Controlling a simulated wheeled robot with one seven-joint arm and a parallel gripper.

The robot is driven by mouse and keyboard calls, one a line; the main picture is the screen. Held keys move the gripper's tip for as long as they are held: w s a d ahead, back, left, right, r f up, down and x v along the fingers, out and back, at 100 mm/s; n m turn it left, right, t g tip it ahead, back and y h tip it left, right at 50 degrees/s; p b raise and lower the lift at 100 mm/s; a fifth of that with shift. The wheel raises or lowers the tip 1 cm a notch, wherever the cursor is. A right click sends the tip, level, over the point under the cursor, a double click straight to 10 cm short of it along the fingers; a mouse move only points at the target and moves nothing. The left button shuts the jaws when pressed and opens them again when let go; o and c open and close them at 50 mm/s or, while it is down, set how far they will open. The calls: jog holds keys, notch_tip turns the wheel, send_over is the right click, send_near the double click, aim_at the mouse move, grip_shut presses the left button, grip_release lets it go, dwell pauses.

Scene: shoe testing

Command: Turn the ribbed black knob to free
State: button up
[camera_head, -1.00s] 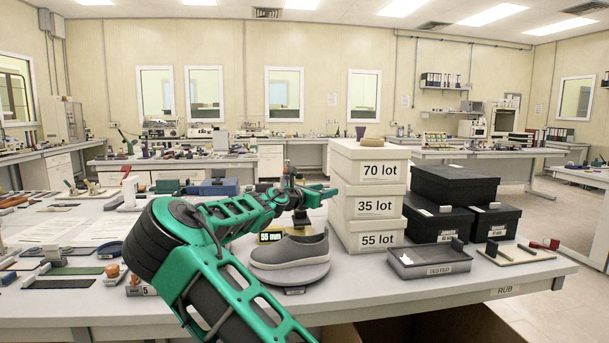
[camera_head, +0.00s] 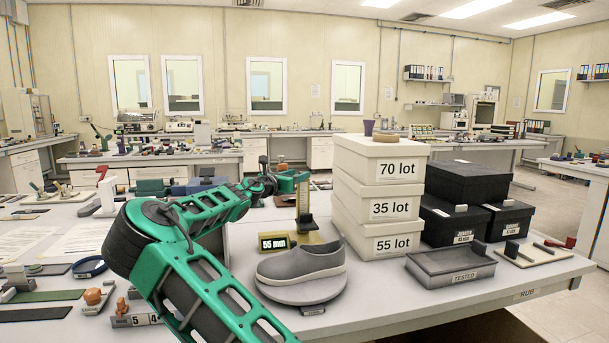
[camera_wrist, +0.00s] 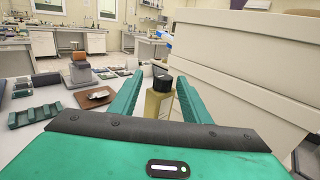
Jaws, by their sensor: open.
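A dark knob (camera_wrist: 161,79) caps a brass post (camera_wrist: 158,103) in the wrist view. In the head view, the brass post (camera_head: 304,206) rises from a gauge with a "55 mm" display (camera_head: 275,242), behind a grey shoe (camera_head: 302,258) on a round plate (camera_head: 304,290). My gripper (camera_wrist: 160,75) is open, its two green fingers on either side of the knob in the wrist picture. I cannot tell whether they touch it. In the head view my gripper (camera_head: 287,182) is at the post's top, and the knob is not clear there.
Stacked white boxes (camera_head: 378,205) stand close to the right of the post. Black boxes (camera_head: 468,182) and a grey "TESTED" tray (camera_head: 450,270) are farther right. Small tools and papers (camera_head: 60,240) lie on the table at left.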

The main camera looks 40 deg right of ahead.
jog(key=x, duration=0.7)
jog(key=shift+s+d, duration=0.2)
jog(key=c, duration=1)
